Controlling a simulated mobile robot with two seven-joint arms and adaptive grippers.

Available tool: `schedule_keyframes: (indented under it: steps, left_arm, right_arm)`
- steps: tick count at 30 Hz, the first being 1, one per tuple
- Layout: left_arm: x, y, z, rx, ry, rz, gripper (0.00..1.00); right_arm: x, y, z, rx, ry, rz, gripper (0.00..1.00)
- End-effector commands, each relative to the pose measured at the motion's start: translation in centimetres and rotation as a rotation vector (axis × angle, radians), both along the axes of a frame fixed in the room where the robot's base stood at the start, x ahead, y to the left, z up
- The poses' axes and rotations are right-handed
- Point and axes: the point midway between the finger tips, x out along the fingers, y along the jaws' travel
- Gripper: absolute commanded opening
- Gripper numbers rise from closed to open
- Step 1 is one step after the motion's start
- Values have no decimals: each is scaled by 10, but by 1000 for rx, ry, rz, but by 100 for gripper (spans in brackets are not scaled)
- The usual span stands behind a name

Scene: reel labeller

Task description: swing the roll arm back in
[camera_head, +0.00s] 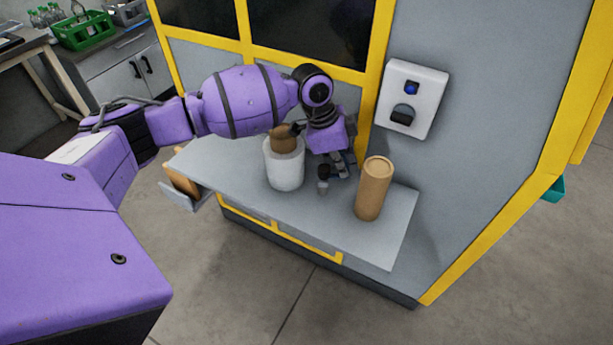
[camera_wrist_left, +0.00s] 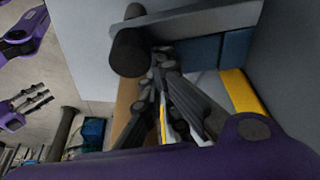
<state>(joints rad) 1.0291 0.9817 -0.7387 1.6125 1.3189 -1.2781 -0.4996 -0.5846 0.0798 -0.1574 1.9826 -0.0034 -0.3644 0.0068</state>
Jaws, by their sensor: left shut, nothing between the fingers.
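My left gripper (camera_head: 340,164) hangs over the grey shelf, between the white roll and the brown tube. Its fingers (camera_wrist_left: 170,100) are shut and empty in the left wrist view. A small dark-topped knob (camera_head: 323,178) stands right beside the fingers in the head view. In the wrist view, a dark cylinder (camera_wrist_left: 129,45) with a grey bar (camera_wrist_left: 200,20) lies close to the fingers; it may be the roll arm's handle, but I cannot tell whether they touch. Purple parts with small grey fingers (camera_wrist_left: 40,100), probably my right gripper, show at the wrist view's left.
A white roll (camera_head: 285,172) with a brown core stands on the grey shelf (camera_head: 345,230). A brown tube (camera_head: 374,188) stands to its right. The yellow-framed machine is behind, with a white control box (camera_head: 413,98). A green crate (camera_head: 84,30) stands far left. Open floor lies in front.

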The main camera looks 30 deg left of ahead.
Motion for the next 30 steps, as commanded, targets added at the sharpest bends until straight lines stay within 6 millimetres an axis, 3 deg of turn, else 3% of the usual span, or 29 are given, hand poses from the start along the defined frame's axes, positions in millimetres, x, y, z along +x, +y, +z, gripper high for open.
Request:
schedule_keyframes:
  steps: [13,30]
  left_arm:
    - [1,26,4,0,-5,-341,0]
    - [1,38,2,3,-5,-337,0]
  right_arm:
    - [8,3,2,4,-16,1,40]
    - [2,1,-1,1,0,3,40]
